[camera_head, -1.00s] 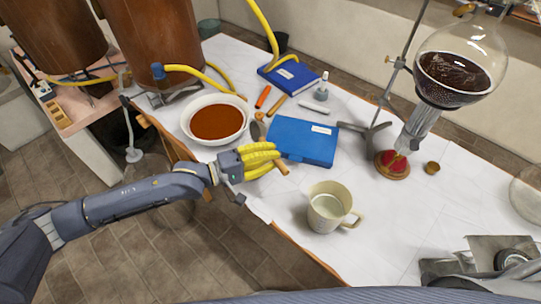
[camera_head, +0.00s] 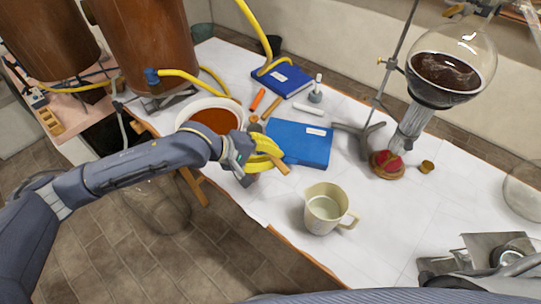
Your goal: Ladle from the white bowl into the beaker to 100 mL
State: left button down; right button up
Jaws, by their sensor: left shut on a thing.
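The white bowl (camera_head: 183,108) stands at the left of the table with reddish-brown liquid in it; my left forearm and wrist cover its front. The beaker (camera_head: 322,212), a cream jug with a handle and spout, stands upright near the front edge; I see no dark liquid in it. My left gripper (camera_head: 266,154), with yellow fingers, is shut on the ladle between the bowl and the blue book. The wooden end of the ladle's handle (camera_head: 284,169) sticks out toward the beaker. The ladle's scoop is not clearly visible.
A blue book (camera_head: 305,143) lies right of the gripper. A metal stand (camera_head: 365,135) and a round flask of dark liquid (camera_head: 449,72) are at the right. Bare table lies around the beaker.

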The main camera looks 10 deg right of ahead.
pick_arm(q)
jog(key=g+y, duration=0.1)
jog(key=y, duration=0.1)
jog(key=g+y, duration=0.1)
jog(key=y, duration=0.1)
jog(key=d+y, duration=0.1)
jog(key=y, duration=0.1)
jog(key=shift+w+g+y, duration=0.3)
jog(key=shift+g, duration=0.1)
jog(key=shift+n+g+y, duration=0.3)
jog(key=shift+y, duration=0.2)
